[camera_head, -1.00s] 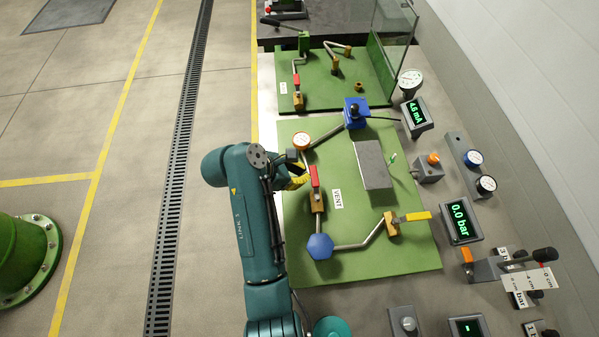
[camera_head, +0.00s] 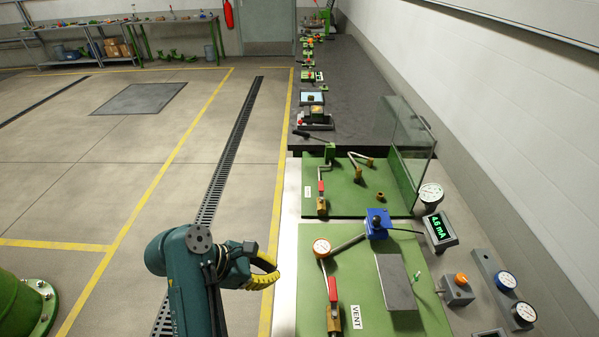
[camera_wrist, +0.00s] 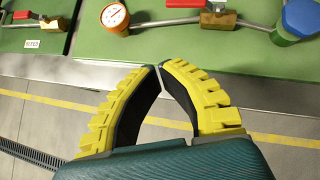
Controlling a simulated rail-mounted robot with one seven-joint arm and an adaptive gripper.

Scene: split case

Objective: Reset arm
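My teal arm ends in my gripper (camera_head: 268,272), which has yellow ribbed fingers. In the head view it hangs over the floor strip just left of the near green panel (camera_head: 383,325). In the wrist view my gripper (camera_wrist: 159,68) has its fingertips together, with nothing between them. Its tips show in front of the panel's edge, apart from the fittings. The near panel carries a red-handled valve (camera_head: 333,300), an orange-rimmed gauge (camera_head: 321,247) and a blue device (camera_head: 377,223). A "VENT" label (camera_head: 356,316) stands beside the valve.
A second green panel (camera_head: 340,201) lies farther back, with a glass screen (camera_head: 412,150) at its right. A display reading 4.6 mA (camera_head: 440,229) and several gauges line the right side. The floor left of the bench is open, except for a green flanged pipe (camera_head: 30,305).

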